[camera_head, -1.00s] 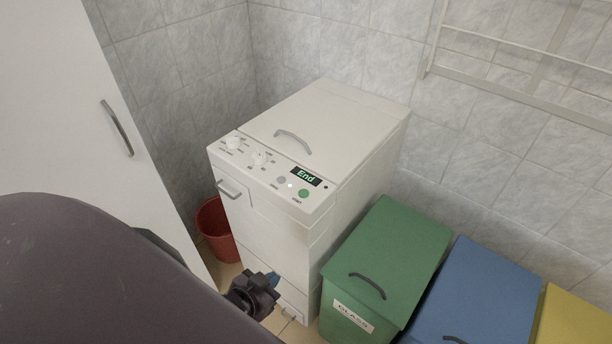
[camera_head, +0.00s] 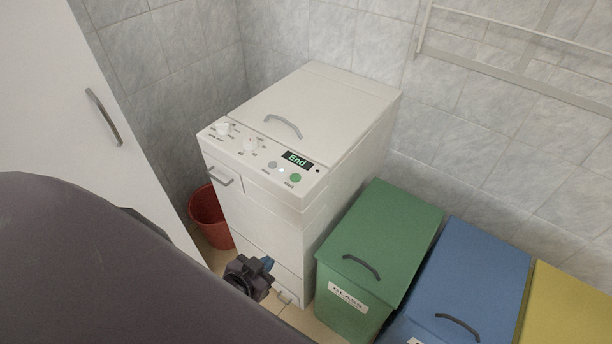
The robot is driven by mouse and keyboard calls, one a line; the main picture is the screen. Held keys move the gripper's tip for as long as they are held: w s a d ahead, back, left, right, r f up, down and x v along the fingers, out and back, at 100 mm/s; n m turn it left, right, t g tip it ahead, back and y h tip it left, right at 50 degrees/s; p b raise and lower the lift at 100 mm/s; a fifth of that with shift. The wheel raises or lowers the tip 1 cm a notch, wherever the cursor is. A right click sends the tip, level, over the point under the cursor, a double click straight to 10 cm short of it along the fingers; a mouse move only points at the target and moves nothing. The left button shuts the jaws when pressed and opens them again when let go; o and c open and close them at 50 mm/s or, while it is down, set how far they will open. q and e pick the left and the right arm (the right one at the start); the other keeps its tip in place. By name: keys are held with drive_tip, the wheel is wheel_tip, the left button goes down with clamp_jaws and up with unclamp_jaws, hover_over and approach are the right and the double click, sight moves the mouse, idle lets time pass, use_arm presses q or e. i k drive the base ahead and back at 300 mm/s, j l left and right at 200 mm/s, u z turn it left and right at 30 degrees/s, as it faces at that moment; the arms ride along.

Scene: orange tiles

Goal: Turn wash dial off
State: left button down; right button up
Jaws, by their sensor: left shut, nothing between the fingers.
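A white top-loading washing machine (camera_head: 262,215) stands in the corner. Its sloped top panel carries two white dials, a left dial (camera_head: 222,129) and a right dial (camera_head: 249,145). I cannot read which of them is the wash dial or where they point. The display (camera_head: 297,160) reads "End". A green button (camera_head: 295,178) and a grey button (camera_head: 272,165) sit near it. My left gripper (camera_head: 267,265) is shut and empty, low in front of the machine and well below the panel. My right gripper is not in view.
A red bucket (camera_head: 208,218) stands left of the machine. Green (camera_head: 400,225), blue (camera_head: 475,270) and yellow (camera_head: 570,305) bins stand to the right. A white cabinet door (camera_head: 70,110) is at the left. A drying rack (camera_head: 500,50) hangs on the wall.

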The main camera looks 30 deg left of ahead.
sight(223, 129)
drive_tip(key=u, duration=1.55)
drive_tip(key=i+j+u, duration=0.3)
drive_tip(key=j, duration=0.15)
drive_tip(key=i+j+u, duration=0.25)
drive_tip(key=j, duration=0.15)
